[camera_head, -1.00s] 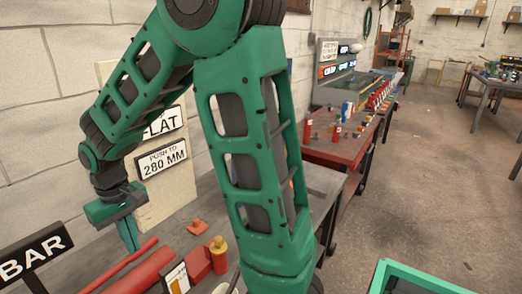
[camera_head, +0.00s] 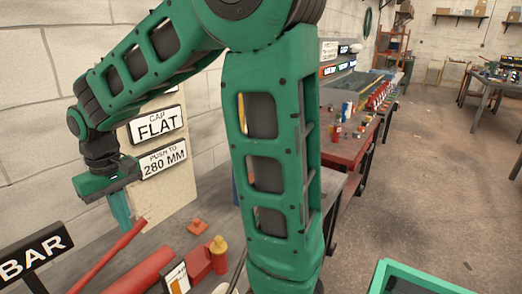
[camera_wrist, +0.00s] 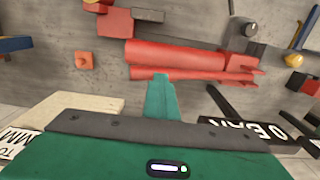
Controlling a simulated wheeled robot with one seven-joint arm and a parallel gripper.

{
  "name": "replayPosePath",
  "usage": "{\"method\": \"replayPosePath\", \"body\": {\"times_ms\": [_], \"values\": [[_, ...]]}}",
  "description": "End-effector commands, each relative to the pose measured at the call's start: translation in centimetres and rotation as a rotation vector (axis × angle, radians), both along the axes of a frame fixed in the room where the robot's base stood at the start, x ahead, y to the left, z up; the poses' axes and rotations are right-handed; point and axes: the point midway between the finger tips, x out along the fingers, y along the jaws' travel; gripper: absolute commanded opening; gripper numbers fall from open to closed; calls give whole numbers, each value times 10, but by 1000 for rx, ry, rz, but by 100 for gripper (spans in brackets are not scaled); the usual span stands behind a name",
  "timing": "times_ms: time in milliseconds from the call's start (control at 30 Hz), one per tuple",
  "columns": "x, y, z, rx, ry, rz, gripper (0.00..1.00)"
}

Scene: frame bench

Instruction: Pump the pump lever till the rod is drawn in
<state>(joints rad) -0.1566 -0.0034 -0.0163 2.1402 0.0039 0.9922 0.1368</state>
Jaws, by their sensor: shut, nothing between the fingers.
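The red pump lever (camera_head: 112,252) slants up toward my gripper in the head view. In the wrist view, a thin red bar (camera_wrist: 200,74) that looks like the lever lies beside a thick red cylinder (camera_wrist: 185,54). The cylinder also shows in the head view (camera_head: 128,274). My gripper (camera_head: 121,222) points down at the lever's upper end, its fingers shut and empty. In the wrist view the green fingertips (camera_wrist: 161,80) overlap the thin bar's edge; I cannot tell whether they touch it. I cannot make out the rod for certain.
A red block (camera_head: 196,262) with a yellow-topped part (camera_head: 218,246) stands right of the cylinder. An orange piece (camera_head: 197,227) lies behind. A BAR sign (camera_head: 34,256) stands front left. A board with "CAP FLAT" (camera_head: 157,126) and "PUSH TO 280 MM" (camera_head: 163,159) signs stands behind my gripper.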

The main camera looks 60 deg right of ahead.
Motion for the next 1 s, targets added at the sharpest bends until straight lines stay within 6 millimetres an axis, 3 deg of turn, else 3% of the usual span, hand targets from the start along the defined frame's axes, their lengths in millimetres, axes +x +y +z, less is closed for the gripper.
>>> {"method": "replayPosePath", "body": {"times_ms": [733,1000], "values": [[0,0,0,0,0,-1,0],[1,0,19,0,-2,-1,0]]}}
